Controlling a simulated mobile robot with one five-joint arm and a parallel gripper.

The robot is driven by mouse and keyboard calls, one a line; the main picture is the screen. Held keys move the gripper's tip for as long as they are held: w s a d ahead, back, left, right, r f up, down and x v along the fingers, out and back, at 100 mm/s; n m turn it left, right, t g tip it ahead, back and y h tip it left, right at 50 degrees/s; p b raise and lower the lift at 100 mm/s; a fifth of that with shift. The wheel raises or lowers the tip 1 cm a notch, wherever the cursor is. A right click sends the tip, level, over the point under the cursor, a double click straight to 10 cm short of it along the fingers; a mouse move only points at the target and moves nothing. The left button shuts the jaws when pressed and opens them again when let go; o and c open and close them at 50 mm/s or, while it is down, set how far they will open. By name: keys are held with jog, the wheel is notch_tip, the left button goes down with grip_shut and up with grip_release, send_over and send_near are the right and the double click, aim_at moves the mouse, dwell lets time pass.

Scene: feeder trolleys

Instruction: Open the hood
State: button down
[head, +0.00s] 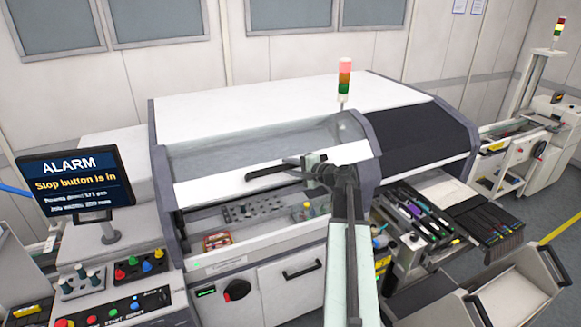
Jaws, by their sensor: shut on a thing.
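The hood (215,188) is the white front panel with a clear window (250,145) on the large machine in the middle. A dark bar handle (265,174) runs across its white lower band. My gripper (308,166) is shut on the right part of this handle, and my arm reaches up to it from the bottom of the view. Below the hood's lower edge is an open gap, through which I see a grey holder with several small parts (255,208) and a small red tray (217,241). My arm hides part of the hood's right side.
An alarm screen (76,182) reads "Stop button is in"; a button panel (115,307) lies below it. A signal tower (344,80) stands on top, lit red. Feeders (415,215) and a trolley (515,295) are at the right. A cabinet door (290,290) is below the gap.

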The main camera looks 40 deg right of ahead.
jog(key=c, duration=1.2)
grip_release()
